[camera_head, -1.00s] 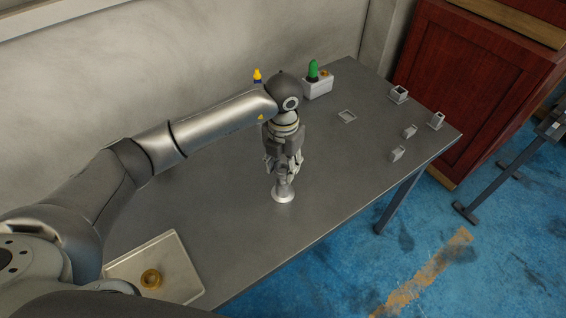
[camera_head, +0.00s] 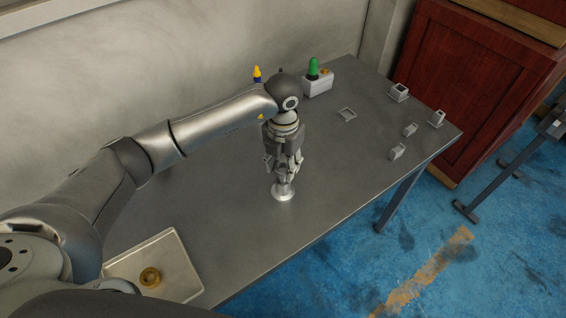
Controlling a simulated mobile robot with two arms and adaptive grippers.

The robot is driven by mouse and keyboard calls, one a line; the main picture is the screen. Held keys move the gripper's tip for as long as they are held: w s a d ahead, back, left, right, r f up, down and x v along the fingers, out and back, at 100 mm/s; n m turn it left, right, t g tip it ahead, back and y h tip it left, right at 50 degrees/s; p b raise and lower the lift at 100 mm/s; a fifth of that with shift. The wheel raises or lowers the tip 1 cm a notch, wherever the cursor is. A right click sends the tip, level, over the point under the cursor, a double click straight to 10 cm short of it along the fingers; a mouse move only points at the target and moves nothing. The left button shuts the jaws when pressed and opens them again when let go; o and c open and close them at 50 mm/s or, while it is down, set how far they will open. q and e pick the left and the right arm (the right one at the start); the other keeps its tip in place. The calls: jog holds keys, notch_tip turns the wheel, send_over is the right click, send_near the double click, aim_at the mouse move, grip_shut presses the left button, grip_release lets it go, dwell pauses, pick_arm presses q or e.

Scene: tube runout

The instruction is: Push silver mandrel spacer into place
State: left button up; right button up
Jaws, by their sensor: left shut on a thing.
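A silver mandrel spacer (camera_head: 283,191) with a wide round foot stands upright near the middle of the grey table (camera_head: 225,215). My left gripper (camera_head: 283,177) points straight down on it, with its fingers shut around the upper part of the silver piece. The fingers hide that upper part, so I cannot tell where the spacer ends and any mandrel under it begins. My right gripper is not in view.
A beige tray (camera_head: 185,270) with a brass ring (camera_head: 150,277) lies at the front left. A white box with a green piece (camera_head: 314,68) and a yellow-tipped item (camera_head: 257,74) stand behind. Several small grey square fixtures (camera_head: 397,152) sit at the right. The table's front middle is clear.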

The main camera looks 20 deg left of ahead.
pick_arm(q)
jog(key=shift+f+b, duration=0.3)
jog(key=shift+f, duration=0.05)
jog(key=shift+f+b, duration=0.9)
jog(key=shift+f, duration=0.2)
jog(key=o, duration=1.2)
notch_tip(320, 180, up, 12)
jog(key=shift+f, duration=0.1)
